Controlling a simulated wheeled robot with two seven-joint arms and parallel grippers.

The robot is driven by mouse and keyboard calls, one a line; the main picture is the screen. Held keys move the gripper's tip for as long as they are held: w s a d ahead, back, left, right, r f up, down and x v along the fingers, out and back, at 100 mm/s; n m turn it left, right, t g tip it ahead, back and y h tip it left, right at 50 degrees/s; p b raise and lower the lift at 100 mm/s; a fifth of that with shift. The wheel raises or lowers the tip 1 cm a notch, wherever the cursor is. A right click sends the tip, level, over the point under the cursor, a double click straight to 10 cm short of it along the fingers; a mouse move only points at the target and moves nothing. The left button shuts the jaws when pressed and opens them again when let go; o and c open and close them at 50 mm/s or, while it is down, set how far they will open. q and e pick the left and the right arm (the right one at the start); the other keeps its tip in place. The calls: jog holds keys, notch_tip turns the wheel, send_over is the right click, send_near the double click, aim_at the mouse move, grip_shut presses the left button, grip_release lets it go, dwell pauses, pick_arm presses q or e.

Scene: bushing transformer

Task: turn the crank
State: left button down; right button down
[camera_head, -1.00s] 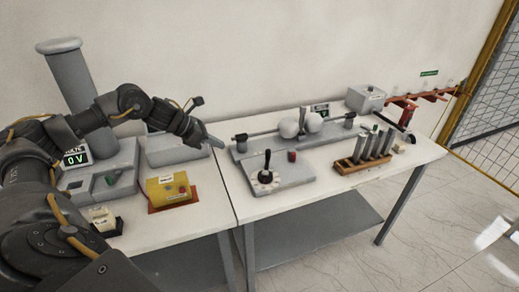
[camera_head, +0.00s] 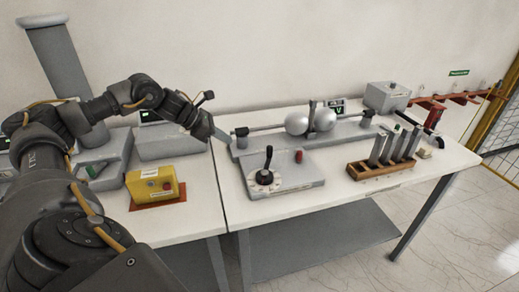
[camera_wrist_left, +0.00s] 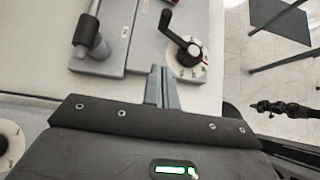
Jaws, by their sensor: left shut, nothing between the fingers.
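The crank (camera_head: 267,160) is a black handle on a round white dial, mounted on a grey base plate (camera_head: 298,179) on the right-hand table. It also shows in the left wrist view (camera_wrist_left: 177,36), ahead and a little right of the fingertips. My left gripper (camera_head: 221,138) is shut and empty. In the head view it is up and left of the crank, near the left end of the sphere rod. In the wrist view its fingers (camera_wrist_left: 161,72) point towards the plate and are apart from the crank. My right gripper is not clearly shown in the head view.
A red knob (camera_head: 299,156) sits on the plate near the crank. Behind are two metal spheres (camera_head: 310,120) on a rod. A yellow box (camera_head: 154,183) stands left. The table front beside the plate is clear.

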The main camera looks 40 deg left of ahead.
pick_arm(q)
jog(key=p, duration=0.4)
send_near(267, 161)
jog(key=shift+w+a+f, duration=0.25)
jog(key=shift+w+f, duration=0.3)
jog(key=shift+w+a+f, duration=0.2)
jog(key=shift+w+f, duration=0.3)
jog(key=shift+f, duration=0.1)
jog(key=shift+w+d+r+p, duration=0.1)
jog(key=shift+w+d+p, duration=0.65)
jog(key=shift+w, duration=0.45)
jog(key=shift+w+d, duration=0.3)
